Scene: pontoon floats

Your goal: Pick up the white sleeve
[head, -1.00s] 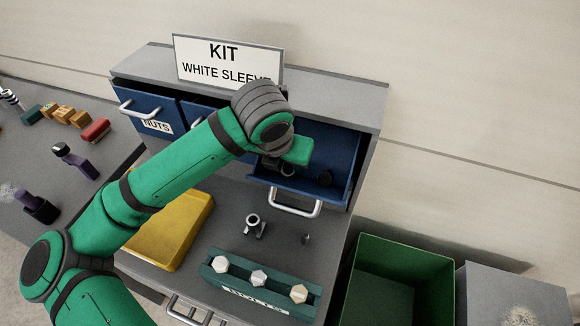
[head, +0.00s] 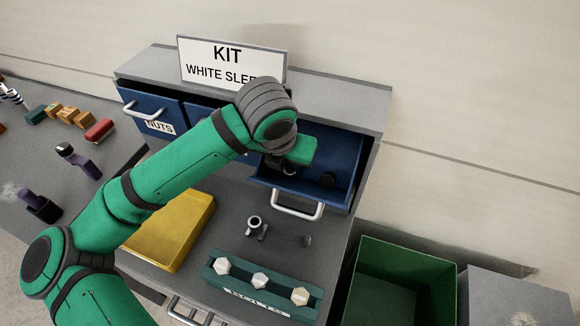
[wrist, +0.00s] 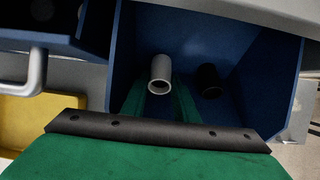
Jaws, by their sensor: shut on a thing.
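The white sleeve (wrist: 160,73) is a short pale tube with an open end, seen in the wrist view inside the open blue drawer (wrist: 270,70). My gripper (wrist: 160,92) reaches into this drawer, and its two green fingers are shut on the sleeve, one on each side. In the head view my gripper (head: 290,168) is over the open drawer (head: 345,165), and my wrist hides the sleeve there. A black sleeve (wrist: 209,80) lies to the right of the white one, apart from my fingers; it also shows in the head view (head: 327,180).
The drawer's front wall and handle (head: 298,210) stand close below my gripper. A sign (head: 230,62) stands on the cabinet top. On the worktop are a yellow tray (head: 170,235), a metal fitting (head: 256,228) and a teal bolt rack (head: 228,285). A green bin (head: 400,290) is at right.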

